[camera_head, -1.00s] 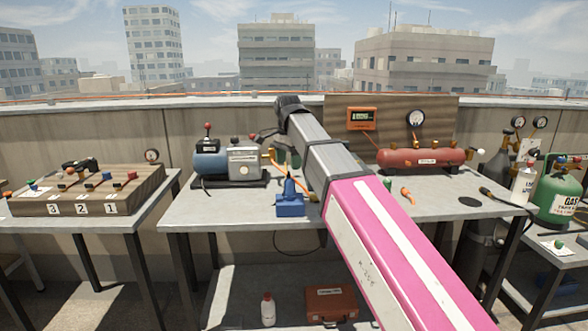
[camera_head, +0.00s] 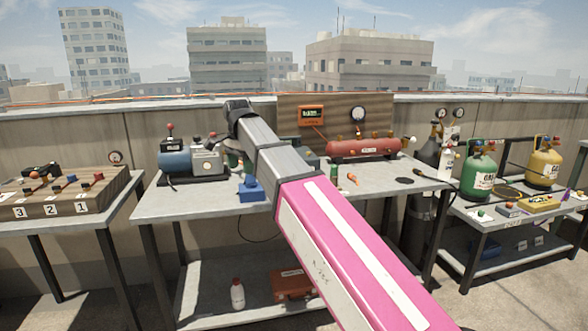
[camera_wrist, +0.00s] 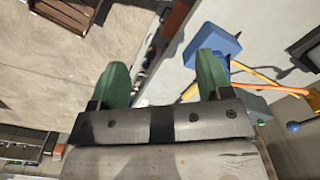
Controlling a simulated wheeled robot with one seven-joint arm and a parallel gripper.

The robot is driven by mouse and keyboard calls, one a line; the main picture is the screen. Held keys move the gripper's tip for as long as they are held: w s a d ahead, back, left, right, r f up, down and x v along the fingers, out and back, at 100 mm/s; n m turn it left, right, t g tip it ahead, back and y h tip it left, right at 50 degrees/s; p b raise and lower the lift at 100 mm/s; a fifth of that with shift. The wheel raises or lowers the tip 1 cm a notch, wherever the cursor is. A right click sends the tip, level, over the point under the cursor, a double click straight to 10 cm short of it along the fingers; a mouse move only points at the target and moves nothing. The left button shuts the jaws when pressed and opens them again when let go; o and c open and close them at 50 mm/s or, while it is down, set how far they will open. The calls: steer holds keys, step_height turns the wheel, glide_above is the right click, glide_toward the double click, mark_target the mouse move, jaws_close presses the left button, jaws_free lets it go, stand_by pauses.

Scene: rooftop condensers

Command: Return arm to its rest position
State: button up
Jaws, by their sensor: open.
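My arm (camera_head: 335,245) reaches up and away over the workbench (camera_head: 215,208) in the head view, its pink section near and its grey section far. My gripper (camera_wrist: 162,82) shows in the wrist view with two green fingers spread wide and nothing between them. In the head view I cannot make the gripper out clearly behind the arm. A blue fixture (camera_head: 251,190) stands on the bench, left of the arm. It shows in the wrist view (camera_wrist: 214,42) close by the right finger in the picture; I cannot tell whether they touch.
A pump unit (camera_head: 207,162) stands at the bench's left, a red tank (camera_head: 365,147) at its right. An orange hose (camera_wrist: 252,74) runs near the gripper. Side tables hold a numbered wooden block (camera_head: 70,195) and gas cylinders (camera_head: 478,170). A red toolbox (camera_head: 291,285) sits on the lower shelf.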

steer(key=d+f+n, duration=0.2)
steer(key=d+f, duration=0.7)
steer(key=f, duration=0.2)
steer(key=d+f+n, duration=0.2)
steer(key=d+f, duration=0.7)
steer(key=f, duration=0.3)
steer(key=s+d+f+n, duration=0.2)
steer(key=s+d+f, duration=0.3)
steer(key=d+f, duration=0.4)
steer(key=s+d+f+n, duration=0.2)
steer(key=s+d+f, duration=0.4)
steer(key=d+f, duration=0.3)
steer(key=shift+d+f, duration=0.15)
steer(key=shift+f, duration=0.5)
